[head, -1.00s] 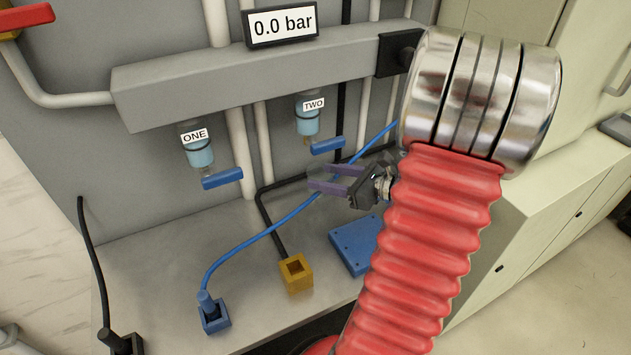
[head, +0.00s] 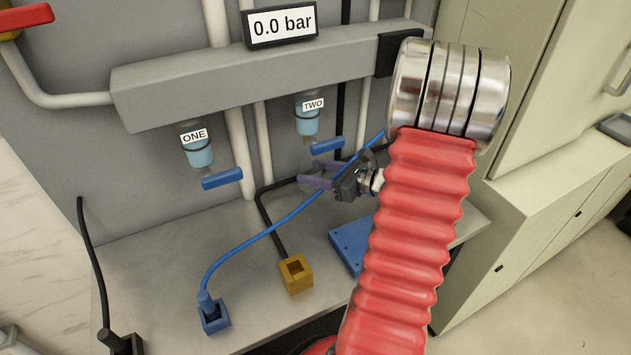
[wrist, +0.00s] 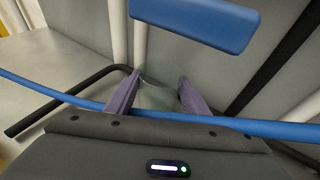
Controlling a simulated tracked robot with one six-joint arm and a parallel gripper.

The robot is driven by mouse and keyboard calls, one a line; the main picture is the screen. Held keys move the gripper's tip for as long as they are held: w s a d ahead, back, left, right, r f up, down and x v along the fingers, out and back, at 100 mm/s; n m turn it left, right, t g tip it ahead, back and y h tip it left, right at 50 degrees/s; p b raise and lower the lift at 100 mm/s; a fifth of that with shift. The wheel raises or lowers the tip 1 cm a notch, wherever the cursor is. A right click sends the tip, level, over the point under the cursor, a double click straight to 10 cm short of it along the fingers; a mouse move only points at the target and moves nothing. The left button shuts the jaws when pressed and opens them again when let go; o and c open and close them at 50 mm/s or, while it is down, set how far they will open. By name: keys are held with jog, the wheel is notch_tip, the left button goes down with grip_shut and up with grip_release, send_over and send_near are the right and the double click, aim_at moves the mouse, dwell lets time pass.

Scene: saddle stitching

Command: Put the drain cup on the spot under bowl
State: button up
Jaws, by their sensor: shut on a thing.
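My gripper (head: 308,176) is shut on a clear, hardly visible cup, which I take to be the drain cup (wrist: 160,97). The cup shows faintly between the two purple fingers in the wrist view. It is held in the air above the bench. Bowl TWO (head: 307,122), with blue liquid, hangs just above the gripper, with a blue lever (head: 327,145) under it. The lever also shows at the top of the wrist view (wrist: 195,24). Bowl ONE (head: 198,154) hangs further left with its own blue lever (head: 222,178). I cannot make out a marked spot.
A blue hose (head: 255,233) crosses near the gripper and runs down to a blue socket (head: 214,318). A yellow square holder (head: 296,275) and a blue plate (head: 350,246) are on the bench (head: 160,270). A black pipe bends behind the gripper.

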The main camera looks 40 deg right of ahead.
notch_tip(320, 180, down, 3)
jog(key=shift+w+f, duration=0.15)
jog(key=shift+f, duration=0.15)
jog(key=shift+f, duration=0.1)
jog(key=o, duration=1.2)
jog(key=shift+c, duration=0.2)
jog(key=shift+s+d+r, duration=0.2)
jog(key=shift+s+r, duration=0.05)
jog(key=shift+s, duration=0.2)
jog(key=v, duration=1.1)
jog(key=shift+a, duration=0.1)
